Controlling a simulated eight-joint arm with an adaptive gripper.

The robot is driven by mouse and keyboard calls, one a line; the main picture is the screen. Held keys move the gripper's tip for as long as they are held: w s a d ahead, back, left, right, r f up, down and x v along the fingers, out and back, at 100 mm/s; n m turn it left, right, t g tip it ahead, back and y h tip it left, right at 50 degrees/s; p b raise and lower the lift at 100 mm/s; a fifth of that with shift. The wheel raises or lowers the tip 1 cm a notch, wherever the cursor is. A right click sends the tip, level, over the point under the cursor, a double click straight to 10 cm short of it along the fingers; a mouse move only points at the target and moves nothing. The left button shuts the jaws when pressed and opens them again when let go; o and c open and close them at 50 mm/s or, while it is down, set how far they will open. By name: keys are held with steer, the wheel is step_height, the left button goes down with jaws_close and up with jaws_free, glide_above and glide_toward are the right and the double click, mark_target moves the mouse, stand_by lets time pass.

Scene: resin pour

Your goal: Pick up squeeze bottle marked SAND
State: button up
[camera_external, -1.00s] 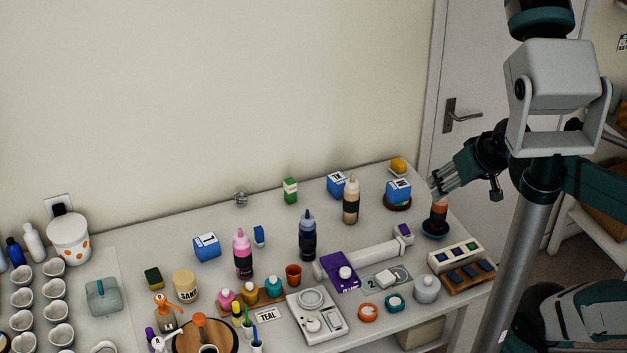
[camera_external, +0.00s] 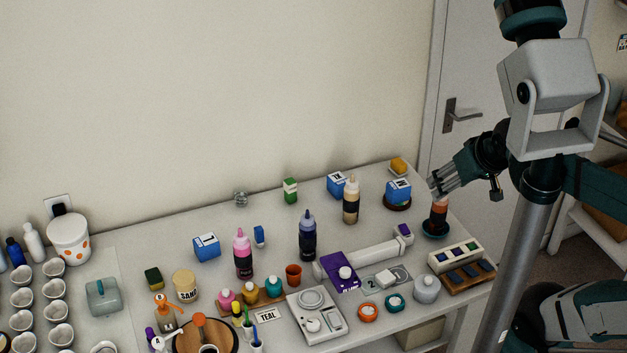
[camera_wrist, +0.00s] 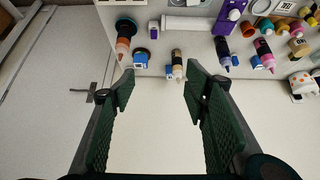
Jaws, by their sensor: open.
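A beige squeeze bottle (camera_external: 351,203) with a dark label stands upright near the back of the table, between two blue boxes; its label is too small to read. It also shows in the wrist view (camera_wrist: 177,62), near the top, between the fingers in the picture but beyond them. My gripper (camera_external: 436,188) is open and empty, to the right of this bottle and above the table's right end. Its two green fingers also show in the wrist view (camera_wrist: 158,85).
An orange squeeze bottle (camera_external: 438,217) stands on a dark round base just below my gripper. A blue box (camera_external: 398,191) lies between it and the beige bottle. A dark blue bottle (camera_external: 307,238), a pink bottle (camera_external: 242,255) and a cream jar (camera_external: 186,286) stand further left.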

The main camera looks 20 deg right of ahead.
steer(key=shift+o, duration=0.5)
steer(key=shift+w, duration=0.1)
steer(key=n+g+b, duration=0.1)
steer(key=n+g, duration=0.4)
steer(key=n, duration=0.9)
glide_above(351, 181)
steer(key=s+d, duration=0.3)
steer(key=s, duration=0.4)
step_height(351, 181, down, 11)
steer(key=w+f+n, duration=0.1)
steer(key=w+f, duration=0.1)
steer(key=f, duration=0.1)
steer(key=w+a+f+n+g, duration=0.1)
steer(key=w+f, duration=0.1)
steer(key=f, duration=0.1)
steer(key=w+a+f+n+g, duration=0.1)
steer(key=w+f+n, duration=0.1)
steer(key=w+f, duration=0.1)
steer(key=shift+w+a+f, duration=0.1)
steer(key=shift+a+f, duration=0.15)
steer(key=shift+f, duration=0.25)
steer(key=shift+w+a+f, duration=0.15)
steer(key=shift+w+f, duration=0.1)
steer(key=shift+f, duration=0.35)
steer(key=shift+f, duration=0.15)
steer(key=shift+f, duration=1.15)
